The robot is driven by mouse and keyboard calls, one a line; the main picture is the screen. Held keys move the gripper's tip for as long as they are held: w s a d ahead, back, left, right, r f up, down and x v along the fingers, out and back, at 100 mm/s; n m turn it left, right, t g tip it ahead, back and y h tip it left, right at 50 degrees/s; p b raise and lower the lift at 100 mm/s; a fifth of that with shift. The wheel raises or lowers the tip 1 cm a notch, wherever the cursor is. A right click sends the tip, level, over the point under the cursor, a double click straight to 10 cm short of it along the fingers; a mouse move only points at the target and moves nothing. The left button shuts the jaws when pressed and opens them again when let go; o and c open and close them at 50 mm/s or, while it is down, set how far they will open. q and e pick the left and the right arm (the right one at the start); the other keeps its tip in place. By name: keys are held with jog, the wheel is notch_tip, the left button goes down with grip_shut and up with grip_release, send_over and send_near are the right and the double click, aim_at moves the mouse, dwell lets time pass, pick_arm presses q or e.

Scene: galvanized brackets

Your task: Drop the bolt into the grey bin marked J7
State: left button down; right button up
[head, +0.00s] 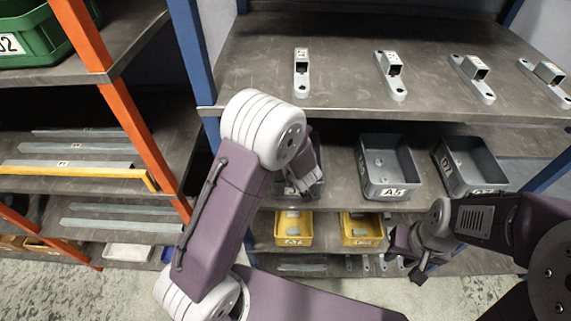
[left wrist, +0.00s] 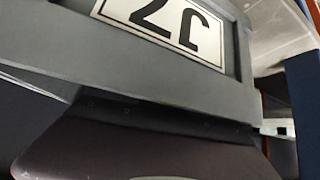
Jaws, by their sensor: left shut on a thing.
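The grey bin marked J7 shows very close in the left wrist view (left wrist: 60,85), its label upside down and cut off by the top edge. In the head view only a sliver of a grey bin (head: 317,188) shows behind my left gripper (head: 300,184), on the middle shelf left of bin A5. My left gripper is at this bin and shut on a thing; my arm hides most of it. The bolt itself cannot be seen in either view. My right gripper (head: 418,270) hangs in front of the lower shelves at the right, its jaw opening unclear.
Grey bin A5 (head: 390,191) and another grey bin (head: 470,188) stand to the right. Yellow bins (head: 361,240) sit below. Several brackets (head: 391,84) lie on the shelf above. An orange post (head: 140,125) and blue post (head: 190,50) stand at the left.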

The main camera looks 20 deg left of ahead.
pick_arm(q)
jog(key=c, duration=1.5)
grip_release()
jog(key=shift+r, duration=0.1)
jog(key=shift+r, duration=0.1)
jog(key=shift+r+p, duration=0.5)
jog(key=shift+r, duration=0.15)
jog(key=s+d+r+m+h+p, duration=0.1)
jog(key=s+d+r, duration=0.1)
jog(key=s+d+r+m+h+p, duration=0.1)
jog(key=s+d+r+h, duration=0.1)
jog(key=s+d+r, duration=0.1)
jog(key=s+d+r+m+g+h+p, duration=0.1)
jog(key=s+d+r+h, duration=0.1)
jog(key=s+r, duration=0.1)
jog(key=shift+s+d, duration=0.15)
jog(key=shift+d, duration=0.05)
jog(key=s+a+f+m+g, duration=0.1)
jog(key=s+a+g, duration=0.1)
jog(key=s, duration=0.5)
jog(key=s+a+f+m+g, duration=0.1)
jog(key=s+a+m+g, duration=0.1)
jog(key=s+a, duration=0.3)
jog(key=shift+s+a+g, duration=0.25)
jog(key=shift+s+g, duration=0.55)
jog(key=shift+s, duration=0.1)
